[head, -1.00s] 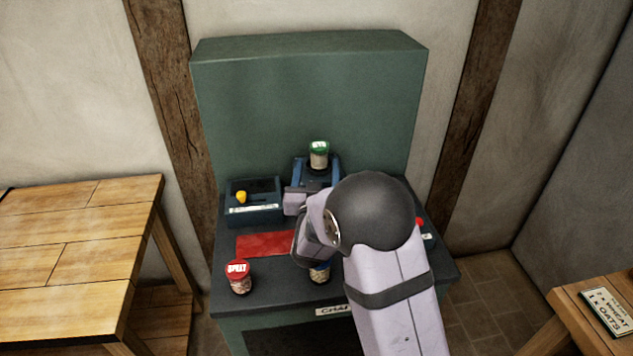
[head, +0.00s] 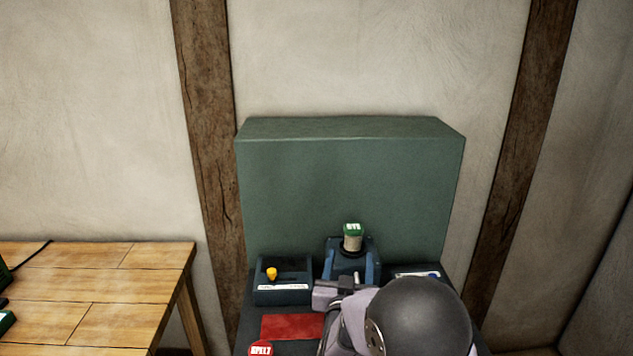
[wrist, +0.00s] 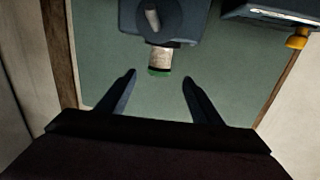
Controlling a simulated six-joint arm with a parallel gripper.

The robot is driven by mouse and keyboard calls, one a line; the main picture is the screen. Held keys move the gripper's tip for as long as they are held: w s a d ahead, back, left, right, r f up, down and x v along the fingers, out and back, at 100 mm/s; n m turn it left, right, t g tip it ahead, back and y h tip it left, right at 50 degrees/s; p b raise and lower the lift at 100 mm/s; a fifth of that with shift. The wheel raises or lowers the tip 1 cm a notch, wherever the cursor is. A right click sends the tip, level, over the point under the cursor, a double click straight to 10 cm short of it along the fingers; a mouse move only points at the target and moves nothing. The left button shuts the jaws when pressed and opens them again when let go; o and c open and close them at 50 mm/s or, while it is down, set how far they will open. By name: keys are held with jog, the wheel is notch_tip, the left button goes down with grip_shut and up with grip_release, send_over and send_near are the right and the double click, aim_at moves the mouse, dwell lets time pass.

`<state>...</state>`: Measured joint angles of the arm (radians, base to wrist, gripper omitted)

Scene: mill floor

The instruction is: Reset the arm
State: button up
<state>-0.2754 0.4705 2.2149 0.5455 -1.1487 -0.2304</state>
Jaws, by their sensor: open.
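My gripper (wrist: 159,76) is open and empty; its two dark fingers are spread apart in the wrist view. In the head view my gripper (head: 343,282) is in front of the blue holder (head: 369,268), partly hidden by my arm. A jar with a green lid (head: 352,240) stands upright on the holder. In the wrist view the jar (wrist: 160,59) appears upside down, beyond the fingertips and lined up with the gap between them. The fingers do not touch it.
A dark box with a yellow knob (head: 271,274) stands left of the holder. A red panel (head: 291,327) and a red-lidded SPELT jar (head: 261,349) are in front. A tall green housing (head: 350,190) rises behind. A wooden table (head: 90,290) stands at left.

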jog(key=s+d+f+g+y, duration=0.1)
jog(key=s+f+g, duration=0.3)
jog(key=s, duration=0.7)
jog(key=s+d+f+n+g+y, duration=0.1)
jog(key=s+f+g, duration=0.4)
jog(key=s, duration=0.7)
jog(key=s+d+f+n+g+y, duration=0.1)
jog(key=s+f+g+y, duration=0.1)
jog(key=s+f+g, duration=0.3)
jog(key=s+g, duration=0.3)
jog(key=s, duration=0.3)
jog(key=shift+s+d+f, duration=0.2)
jog(key=shift+s+d, duration=0.05)
jog(key=shift+d, duration=0.05)
